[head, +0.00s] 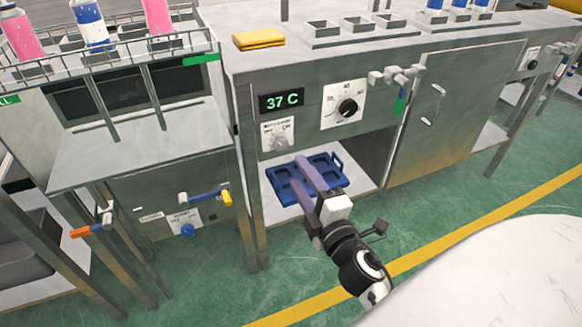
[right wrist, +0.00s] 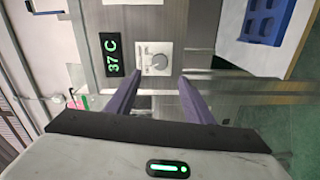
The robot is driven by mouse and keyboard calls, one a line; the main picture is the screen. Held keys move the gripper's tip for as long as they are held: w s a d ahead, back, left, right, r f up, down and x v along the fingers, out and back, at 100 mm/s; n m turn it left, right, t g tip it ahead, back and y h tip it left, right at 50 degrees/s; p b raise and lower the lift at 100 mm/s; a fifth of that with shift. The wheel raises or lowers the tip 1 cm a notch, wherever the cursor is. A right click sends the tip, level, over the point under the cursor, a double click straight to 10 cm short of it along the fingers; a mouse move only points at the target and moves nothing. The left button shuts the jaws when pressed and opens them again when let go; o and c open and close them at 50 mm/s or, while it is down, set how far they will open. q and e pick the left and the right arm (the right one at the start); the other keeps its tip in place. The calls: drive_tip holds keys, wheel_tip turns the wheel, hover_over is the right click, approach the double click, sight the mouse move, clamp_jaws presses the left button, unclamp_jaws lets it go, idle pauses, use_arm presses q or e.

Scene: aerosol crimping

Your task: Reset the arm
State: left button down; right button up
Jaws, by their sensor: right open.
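My right gripper (head: 309,177) is in the middle of the head view, in front of the open bay of the metal cabinet. Its two purple fingers are apart, with nothing between them. In the right wrist view the open gripper (right wrist: 160,90) points toward the cabinet front with the 37 C display (right wrist: 112,55) and a dial (right wrist: 160,62). In the head view the fingers overlap the blue tray (head: 285,186); I cannot tell whether they touch it. My left gripper is not in view.
The metal cabinet (head: 300,70) carries a 37 C display (head: 281,101), a black knob (head: 348,107) and valve handles (head: 397,76). A yellow cloth (head: 258,39) lies on top. A rack (head: 110,60) with pink and blue cans stands left. Green floor (head: 450,215) is clear at right.

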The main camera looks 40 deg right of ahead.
drive_tip(key=s+a+f+m+g+y, duration=0.8)
drive_tip(key=s+a+f+m, duration=0.4)
drive_tip(key=s+a+f, duration=0.55)
use_arm(q)
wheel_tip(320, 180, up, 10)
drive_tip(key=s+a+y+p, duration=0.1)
drive_tip(key=p, duration=1.6)
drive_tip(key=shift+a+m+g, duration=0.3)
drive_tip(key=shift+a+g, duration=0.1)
use_arm(e)
wheel_tip(320, 180, up, 12)
drive_tip(key=h, duration=0.1)
drive_tip(key=shift+w+d+g, duration=0.25)
drive_tip(key=shift+w+g, duration=0.05)
drive_tip(key=shift+g, duration=0.1)
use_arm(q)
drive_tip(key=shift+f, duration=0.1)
